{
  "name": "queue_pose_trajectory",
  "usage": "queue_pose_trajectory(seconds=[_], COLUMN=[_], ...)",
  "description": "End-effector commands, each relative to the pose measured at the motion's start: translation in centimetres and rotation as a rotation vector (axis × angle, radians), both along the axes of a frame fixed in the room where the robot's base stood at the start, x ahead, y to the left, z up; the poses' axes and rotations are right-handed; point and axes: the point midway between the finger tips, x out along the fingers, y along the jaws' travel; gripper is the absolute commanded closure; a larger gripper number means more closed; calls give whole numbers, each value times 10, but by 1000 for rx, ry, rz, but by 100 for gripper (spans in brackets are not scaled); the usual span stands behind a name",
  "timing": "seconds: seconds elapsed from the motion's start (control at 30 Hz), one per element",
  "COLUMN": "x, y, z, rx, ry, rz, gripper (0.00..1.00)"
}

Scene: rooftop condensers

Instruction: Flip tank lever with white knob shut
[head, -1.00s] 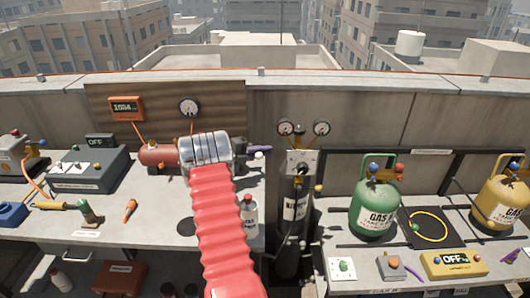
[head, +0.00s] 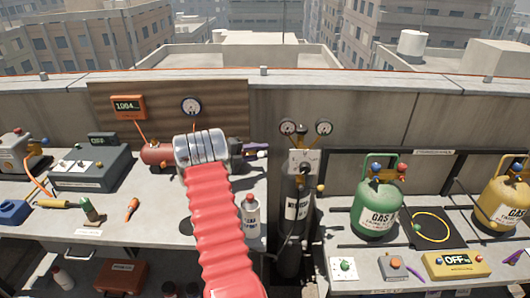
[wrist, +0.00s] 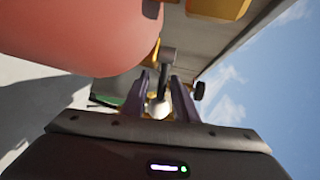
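The red tank (head: 158,153) lies on the left bench, partly hidden behind my arm in the head view; its rounded body (wrist: 75,35) fills the upper left of the wrist view. A grey lever (wrist: 168,62) ends in a white knob (wrist: 160,108). In the head view the white knob (head: 262,154) is a small pale spot at the fingertips. My gripper (wrist: 162,95) has its purple fingers apart, one on either side of the knob. In the head view my gripper (head: 254,147) points right. Contact between fingers and knob cannot be made out.
A dark cylinder (head: 297,210) with gauges stands just right of my gripper. A white bottle (head: 250,215) stands on the bench below it. A green gas tank (head: 376,208) and a yellow gas tank (head: 503,207) are farther right. A grey box (head: 92,167) sits at left.

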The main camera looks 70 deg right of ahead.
Motion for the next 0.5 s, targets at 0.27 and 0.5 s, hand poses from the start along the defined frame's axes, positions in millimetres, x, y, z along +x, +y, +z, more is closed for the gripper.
queue_pose_trajectory(seconds=[0.27, 0.5], x=[31, 55], y=[39, 70], z=[9, 17], rx=[0, 0], ry=[0, -1], rz=[5, 4], gripper=[73, 73])
